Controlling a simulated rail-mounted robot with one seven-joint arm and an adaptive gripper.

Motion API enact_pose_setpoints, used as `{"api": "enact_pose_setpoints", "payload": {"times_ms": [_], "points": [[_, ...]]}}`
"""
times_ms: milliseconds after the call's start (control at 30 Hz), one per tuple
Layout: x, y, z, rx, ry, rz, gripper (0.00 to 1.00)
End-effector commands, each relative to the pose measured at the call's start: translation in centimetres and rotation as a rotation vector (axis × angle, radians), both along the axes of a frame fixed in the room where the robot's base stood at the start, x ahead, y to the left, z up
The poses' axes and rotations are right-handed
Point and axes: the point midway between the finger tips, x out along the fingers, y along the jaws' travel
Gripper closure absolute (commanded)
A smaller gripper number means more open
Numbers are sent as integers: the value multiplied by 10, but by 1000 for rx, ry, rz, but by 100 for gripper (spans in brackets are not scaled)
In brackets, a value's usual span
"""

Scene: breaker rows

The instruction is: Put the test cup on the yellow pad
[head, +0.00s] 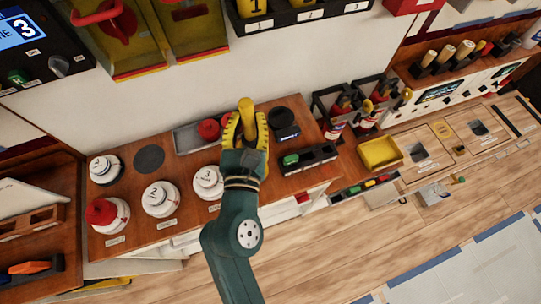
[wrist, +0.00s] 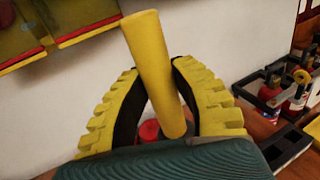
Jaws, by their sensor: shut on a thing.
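My gripper (head: 246,122) is above the wooden counter, with its yellow ribbed fingers shut on a plain yellow cylinder (head: 246,105). In the wrist view the cylinder (wrist: 152,58) stands up between the fingers (wrist: 155,72), slightly tilted, its top well above them. I cannot tell whether it is the test cup; no other clear cup shows.
Numbered white jars (head: 160,198) stand on the counter to the left. A grey tray with a red knob (head: 209,129), a black round item (head: 281,119) and a black box (head: 308,160) are close to my gripper. Black racks with red bottles (head: 335,125) stand to the right.

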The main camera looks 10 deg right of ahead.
Motion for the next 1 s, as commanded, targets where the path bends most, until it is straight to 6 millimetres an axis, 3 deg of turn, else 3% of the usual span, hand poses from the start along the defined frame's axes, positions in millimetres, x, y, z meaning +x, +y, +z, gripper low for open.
{"api": "enact_pose_setpoints", "payload": {"times_ms": [100,433,867,900,1000], "points": [[0,-1,-32,-2,2,-1,100],[0,-1,-86,-2,1,-1,100],[0,0,-95,-1,-1,0,100],[0,0,-98,-2,2,-1,73],[0,0,-97,-1,3,-1,54]]}}
